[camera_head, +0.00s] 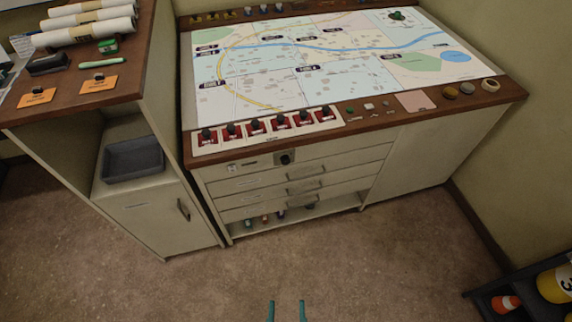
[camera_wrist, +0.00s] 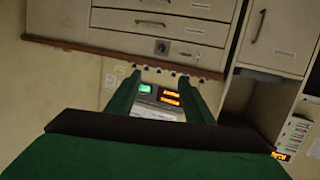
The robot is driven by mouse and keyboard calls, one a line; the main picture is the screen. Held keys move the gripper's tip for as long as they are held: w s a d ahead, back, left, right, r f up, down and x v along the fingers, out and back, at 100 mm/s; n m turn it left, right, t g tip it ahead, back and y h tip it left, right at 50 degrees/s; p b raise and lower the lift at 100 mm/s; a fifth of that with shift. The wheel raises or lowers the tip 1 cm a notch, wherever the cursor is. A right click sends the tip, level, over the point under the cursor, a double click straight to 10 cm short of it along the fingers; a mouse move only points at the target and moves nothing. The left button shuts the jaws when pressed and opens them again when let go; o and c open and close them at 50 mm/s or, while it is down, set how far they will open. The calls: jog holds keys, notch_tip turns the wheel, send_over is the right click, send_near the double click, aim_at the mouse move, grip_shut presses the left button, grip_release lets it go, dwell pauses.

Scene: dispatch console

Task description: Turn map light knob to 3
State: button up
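A dark round knob (camera_head: 285,158) sits on the front panel just under the desk's wooden edge, above the drawers. It also shows in the wrist view (camera_wrist: 162,46), where the scene appears upside down. Its label and pointer setting are too small to read. My gripper (camera_head: 287,303) shows at the bottom of the head view, with two teal fingertips apart and nothing between them. It is well short of the desk and the knob. In the wrist view the green fingers (camera_wrist: 160,84) are also spread, apart from the knob.
The map desk (camera_head: 425,110) has a row of red switches (camera_head: 255,127) above the knob. Drawer handles (camera_head: 305,172) protrude below. A cabinet (camera_head: 150,215) with a grey tray (camera_head: 133,160) stands left. A shelf with a yellow container (camera_head: 555,283) is at lower right. Floor before the desk is clear.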

jog(key=w+f+n, duration=0.3)
jog(key=w+f, duration=0.3)
jog(key=w, duration=0.4)
jog(key=n, duration=0.9)
send_near(285, 162)
jog(key=shift+y, duration=0.4)
jog(key=x, duration=0.8)
jog(key=shift+d+f, duration=0.1)
jog(key=shift+d, duration=0.2)
jog(key=c, duration=1)
